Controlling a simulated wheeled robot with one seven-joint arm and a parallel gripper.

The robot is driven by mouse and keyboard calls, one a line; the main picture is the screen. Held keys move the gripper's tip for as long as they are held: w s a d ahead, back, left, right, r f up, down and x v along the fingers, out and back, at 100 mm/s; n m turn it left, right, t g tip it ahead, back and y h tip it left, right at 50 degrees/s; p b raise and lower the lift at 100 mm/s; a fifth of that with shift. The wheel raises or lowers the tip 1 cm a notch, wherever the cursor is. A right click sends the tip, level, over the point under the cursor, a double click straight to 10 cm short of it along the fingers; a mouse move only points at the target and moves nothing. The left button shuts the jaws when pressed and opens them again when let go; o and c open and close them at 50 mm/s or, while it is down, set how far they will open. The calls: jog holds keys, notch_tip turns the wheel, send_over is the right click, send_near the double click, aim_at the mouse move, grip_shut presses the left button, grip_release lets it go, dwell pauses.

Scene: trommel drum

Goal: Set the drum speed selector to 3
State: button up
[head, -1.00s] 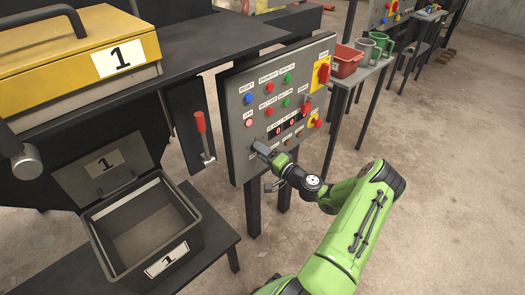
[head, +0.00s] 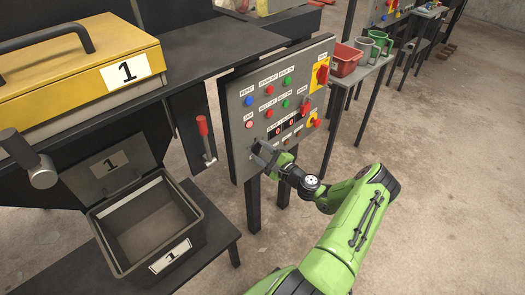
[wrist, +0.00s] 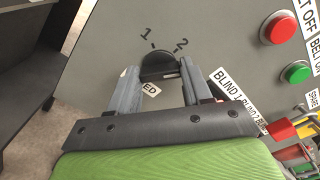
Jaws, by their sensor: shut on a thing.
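The drum speed selector (wrist: 158,62) is a dark round knob on the grey control panel (wrist: 105,45). In the wrist view the numbers 1 and 2 are printed above it; no 3 shows, and part of the dial is hidden by my fingers. My gripper (wrist: 160,74) is shut on the knob, one finger on each side. A label ending in "ED" shows partly between the fingers. I cannot tell which number the knob points at. In the head view my gripper (head: 264,155) is at the panel's lower left, largely covering the selector.
Coloured push buttons and a red-and-yellow switch (head: 322,74) fill the panel (head: 240,120). A red-handled lever (head: 203,128) stands to its left. A grey bin (head: 150,225) with an open lid sits at lower left. A red container (head: 345,58) and mugs stand behind right.

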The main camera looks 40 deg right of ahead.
jog(key=shift+m+p, duration=0.55)
jog(key=shift+m, duration=1.75)
jog(key=shift+f, duration=0.1)
jog(key=o, duration=1.1)
jog(key=shift+c, duration=0.2)
jog(key=s+p, duration=0.2)
jog(key=s, duration=1.3)
jog(key=shift+s+d, duration=0.2)
jog(key=shift+s, duration=0.2)
